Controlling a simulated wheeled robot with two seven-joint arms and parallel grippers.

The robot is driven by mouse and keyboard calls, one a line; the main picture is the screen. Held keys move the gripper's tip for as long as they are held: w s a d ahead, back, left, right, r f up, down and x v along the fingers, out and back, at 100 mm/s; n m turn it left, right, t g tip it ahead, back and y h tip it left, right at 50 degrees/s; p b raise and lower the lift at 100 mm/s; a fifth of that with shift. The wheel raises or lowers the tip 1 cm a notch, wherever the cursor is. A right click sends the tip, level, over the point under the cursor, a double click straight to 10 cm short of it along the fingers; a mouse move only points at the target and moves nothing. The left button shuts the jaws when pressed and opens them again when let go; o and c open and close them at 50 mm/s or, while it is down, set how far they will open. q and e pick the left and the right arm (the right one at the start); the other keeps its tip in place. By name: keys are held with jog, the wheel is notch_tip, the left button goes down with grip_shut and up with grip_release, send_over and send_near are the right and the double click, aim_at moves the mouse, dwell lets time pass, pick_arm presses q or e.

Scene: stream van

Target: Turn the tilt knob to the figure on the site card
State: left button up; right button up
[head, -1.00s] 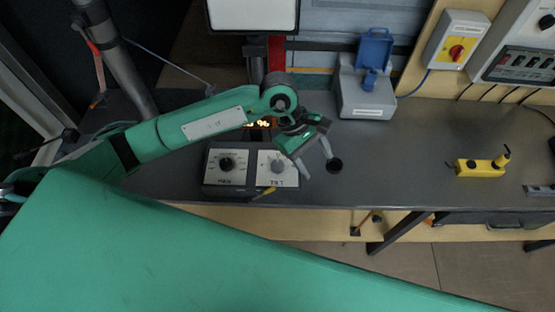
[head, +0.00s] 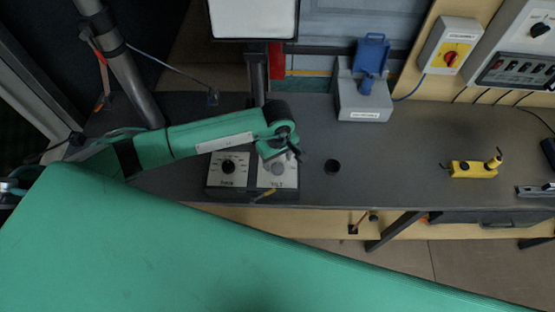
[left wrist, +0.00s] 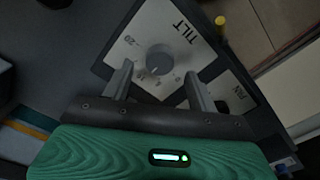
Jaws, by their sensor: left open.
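The tilt knob (left wrist: 159,60) is a round grey knob on a white plate marked TILT in the left wrist view, with a small pointer mark toward the lower figures. In the head view the tilt knob (head: 278,168) is partly covered by my left gripper (head: 286,157). My left gripper (left wrist: 159,70) is open, its fingers pointing at the knob, one on either side; I cannot tell whether they touch it. The black pan knob (head: 228,166) sits left on the same box. No site card is readable. My right gripper is not in view.
A yellow device (head: 475,168) lies at right. A round hole (head: 332,167) is just right of the knob box. A white panel (head: 253,18) hangs above.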

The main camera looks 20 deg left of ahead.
aim_at(278, 167)
pick_arm(q)
jog(key=shift+f+p, duration=0.35)
jog(key=shift+f, duration=1.3)
jog(key=c, duration=1)
